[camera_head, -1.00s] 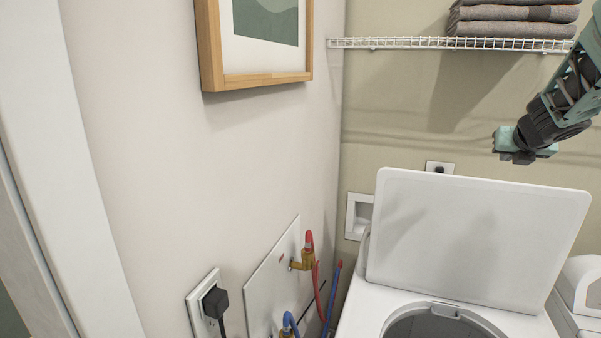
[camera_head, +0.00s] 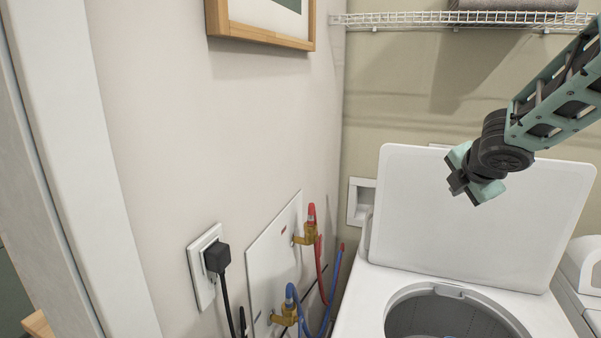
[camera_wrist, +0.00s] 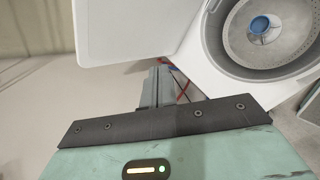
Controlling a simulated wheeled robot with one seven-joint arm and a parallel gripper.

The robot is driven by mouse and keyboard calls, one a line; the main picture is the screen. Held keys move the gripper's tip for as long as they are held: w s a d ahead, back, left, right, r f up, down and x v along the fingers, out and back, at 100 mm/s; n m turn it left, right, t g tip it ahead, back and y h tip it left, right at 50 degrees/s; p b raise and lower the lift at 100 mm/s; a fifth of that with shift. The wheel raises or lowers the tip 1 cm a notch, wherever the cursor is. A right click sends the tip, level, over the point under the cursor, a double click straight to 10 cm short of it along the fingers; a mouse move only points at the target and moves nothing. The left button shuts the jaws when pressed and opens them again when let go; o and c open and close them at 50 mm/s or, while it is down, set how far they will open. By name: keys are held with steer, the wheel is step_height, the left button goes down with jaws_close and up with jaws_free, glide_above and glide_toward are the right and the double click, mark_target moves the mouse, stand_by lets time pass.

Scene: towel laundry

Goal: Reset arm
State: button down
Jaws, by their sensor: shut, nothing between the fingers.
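My gripper (camera_head: 464,190) shows at the right of the head view, on my green and black arm. It is in the air in front of the washer's raised white lid (camera_head: 420,230), with nothing held. In the wrist view my gripper's fingers (camera_wrist: 158,85) are together and empty. The open top-loading washer (camera_head: 375,290) stands below and behind it. In the wrist view the washer drum (camera_wrist: 240,40) is at the upper right, with a small blue round part at its centre.
A wire shelf (camera_head: 400,19) with folded towels (camera_head: 510,4) runs along the back wall. A framed picture (camera_head: 265,35) hangs on the left wall. Red and blue hoses (camera_head: 318,260), valves and a plugged outlet (camera_head: 205,268) stick out below it. A second white appliance (camera_head: 580,275) is at the right edge.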

steer(key=s+a+f+m+g+y+b, duration=0.1)
steer(key=s+a+f+m+g+b, duration=0.1)
steer(key=s+a+f+m+b, duration=0.4)
steer(key=s+a+f+m+g+b, duration=0.2)
steer(key=s+a+f, duration=0.2)
steer(key=s, duration=0.6)
steer(key=s+a+f+m+g+y+b, duration=0.1)
steer(key=s+a+f, duration=0.4)
steer(key=s, duration=0.5)
steer(key=s+a+f+m+g+b, duration=0.3)
steer(key=s+f, duration=0.5)
steer(key=s, duration=0.3)
steer(key=shift+a+m+g+y+b, duration=0.3)
steer(key=shift+a+m+g, duration=0.3)
steer(key=shift+a+m, duration=0.25)
